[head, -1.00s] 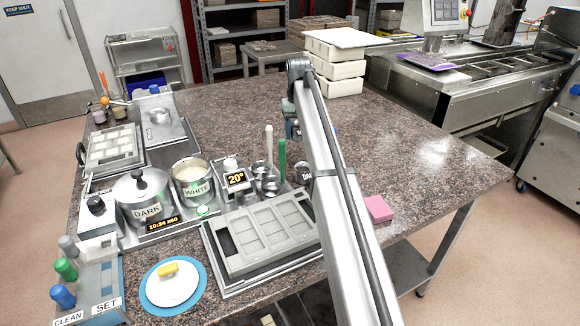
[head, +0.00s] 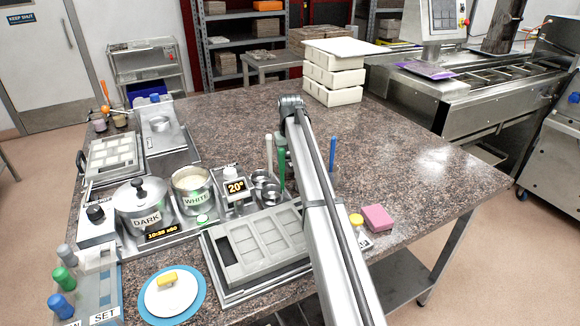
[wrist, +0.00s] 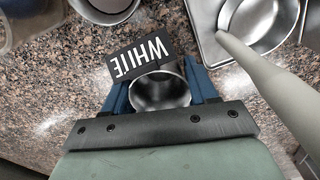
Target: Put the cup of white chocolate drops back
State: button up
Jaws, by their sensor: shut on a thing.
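In the wrist view a small metal cup (wrist: 160,92) sits between the blue fingers of my gripper (wrist: 160,82), which is shut on it. The part of its inside that shows is bare grey metal; I see no drops. A black card reading WHITE (wrist: 140,58) lies against or just beyond the cup's rim; I cannot tell if it is fixed to it. Speckled counter (wrist: 75,75) shows around them. In the head view my gripper and the cup are hidden behind my arm.
A pale handle (wrist: 265,70) slants close to the gripper's right, over a steel tray with a round pan. Another metal cup (wrist: 105,8) is near the top. The grey mould (head: 262,240) and pots marked DARK (head: 143,205) and WHITE (head: 193,190) stand left of my arm.

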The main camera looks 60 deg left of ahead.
jog(key=shift+f, duration=1)
jog(key=o, duration=1.2)
jog(key=shift+f, duration=0.15)
jog(key=shift+c, duration=0.2)
notch_tip(320, 180, up, 12)
jog(key=shift+r, duration=0.2)
jog(key=shift+o, duration=0.5)
